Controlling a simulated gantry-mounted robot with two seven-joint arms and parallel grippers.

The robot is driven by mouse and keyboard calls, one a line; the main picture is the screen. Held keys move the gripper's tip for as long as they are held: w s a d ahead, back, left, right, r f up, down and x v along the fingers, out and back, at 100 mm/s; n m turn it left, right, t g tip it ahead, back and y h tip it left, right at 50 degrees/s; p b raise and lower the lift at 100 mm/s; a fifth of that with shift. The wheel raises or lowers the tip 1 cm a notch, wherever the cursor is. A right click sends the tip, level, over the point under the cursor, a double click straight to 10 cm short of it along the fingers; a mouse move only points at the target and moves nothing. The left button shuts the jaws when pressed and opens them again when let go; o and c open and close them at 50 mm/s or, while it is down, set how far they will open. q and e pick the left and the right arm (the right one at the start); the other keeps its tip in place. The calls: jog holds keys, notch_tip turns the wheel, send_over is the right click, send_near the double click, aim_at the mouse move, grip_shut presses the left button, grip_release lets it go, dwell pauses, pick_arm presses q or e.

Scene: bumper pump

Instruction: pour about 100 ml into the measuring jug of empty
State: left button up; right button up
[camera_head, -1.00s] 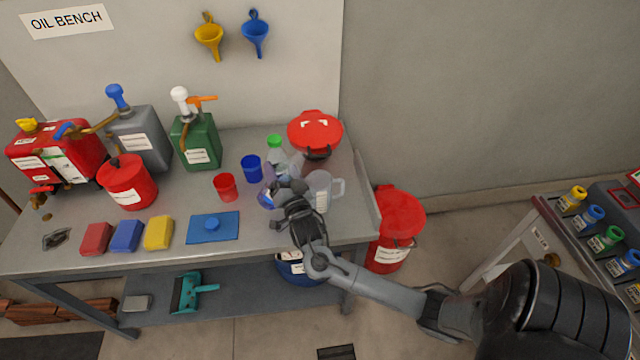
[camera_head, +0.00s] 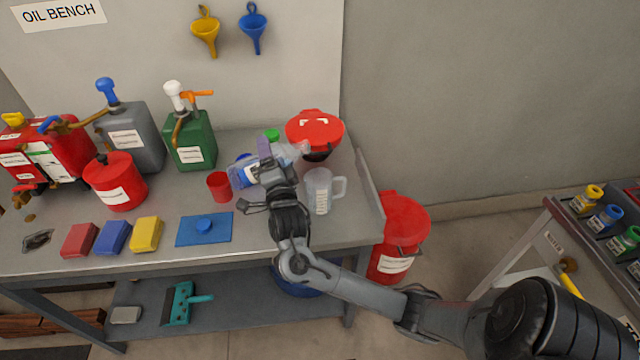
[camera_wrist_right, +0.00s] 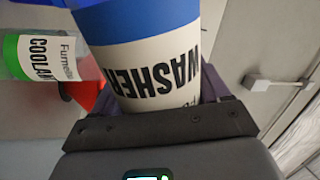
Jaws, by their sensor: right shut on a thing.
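The clear measuring jug (camera_head: 318,196) stands upright on the bench near its right end, handle to the right. My right gripper (camera_head: 268,172) is left of the jug, shut on a clear bottle (camera_head: 240,176) with a blue and white label. The bottle is tipped well over, its narrow end up and to the right, near the jug's back side. In the right wrist view the bottle (camera_wrist_right: 140,60) fills the jaws and reads WASHER, upside down. Its mouth and any liquid flow cannot be made out. My left gripper is not in view.
A green-capped coolant bottle (camera_head: 272,135) stands behind the gripper and shows in the wrist view (camera_wrist_right: 40,52). A red cup (camera_head: 219,187) is left; a blue cup is mostly hidden. A blue mat (camera_head: 190,232) lies in front.

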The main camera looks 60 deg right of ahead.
jog(key=shift+s+d+m+b, duration=0.25)
jog(key=shift+m+b, duration=0.3)
jog(key=shift+m, duration=0.35)
jog(key=shift+s+m, duration=0.1)
jog(key=shift+m, duration=0.3)
jog(key=shift+m+g+h+b, duration=0.3)
jog(key=shift+m+g+b, duration=0.1)
jog(key=shift+m+b, duration=0.5)
jog(key=shift+w+a, duration=0.5)
jog(key=shift+w+a+m+b, duration=0.1)
jog(key=shift+w+m+b, duration=0.05)
jog(key=shift+m+b, duration=0.15)
dwell(0.8)
